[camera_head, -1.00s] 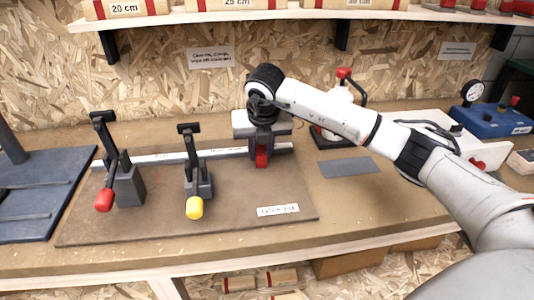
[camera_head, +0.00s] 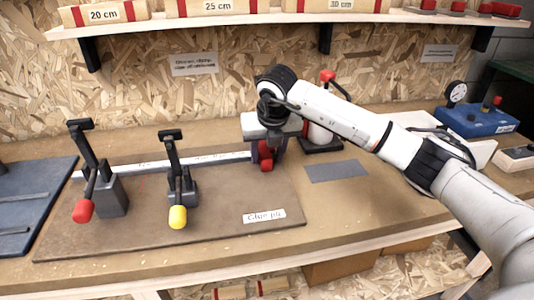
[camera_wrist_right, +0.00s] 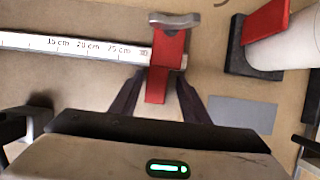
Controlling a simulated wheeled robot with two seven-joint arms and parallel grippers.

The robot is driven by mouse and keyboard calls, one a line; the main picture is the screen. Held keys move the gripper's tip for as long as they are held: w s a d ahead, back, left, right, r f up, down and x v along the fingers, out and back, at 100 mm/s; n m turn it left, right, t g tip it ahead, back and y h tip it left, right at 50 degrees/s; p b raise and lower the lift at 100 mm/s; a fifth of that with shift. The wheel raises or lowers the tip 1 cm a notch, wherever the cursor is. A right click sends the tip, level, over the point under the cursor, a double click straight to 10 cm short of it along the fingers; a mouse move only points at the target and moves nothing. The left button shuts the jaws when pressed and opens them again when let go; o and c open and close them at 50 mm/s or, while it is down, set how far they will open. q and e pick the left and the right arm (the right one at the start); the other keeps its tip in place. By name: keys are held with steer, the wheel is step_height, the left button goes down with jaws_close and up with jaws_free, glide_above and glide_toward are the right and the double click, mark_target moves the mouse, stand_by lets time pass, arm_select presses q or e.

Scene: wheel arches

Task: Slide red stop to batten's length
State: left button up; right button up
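The red stop (camera_wrist_right: 167,62) sits on the pale ruler rail (camera_wrist_right: 75,45), near its right end, beside the 30 mark in the wrist view. In the head view the stop (camera_head: 266,158) shows below my right gripper (camera_head: 264,145). The rail (camera_head: 150,167) runs behind two toggle clamps, one with a red handle (camera_head: 83,211) and one with a yellow handle (camera_head: 178,217). My left gripper is not in view.
Labelled battens of 20 cm (camera_head: 104,14), 25 cm (camera_head: 218,7) and 30 cm (camera_head: 340,5) lie on the shelf above. A grey pad (camera_head: 337,171) and a red-topped device (camera_head: 327,110) are right of the board (camera_head: 130,238). A blue box (camera_head: 478,122) stands farther right.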

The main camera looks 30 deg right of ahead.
steer(key=v, duration=1)
steer(key=shift+r+b, duration=0.15)
steer(key=shift+b, duration=0.3)
steer(key=shift+s, duration=0.1)
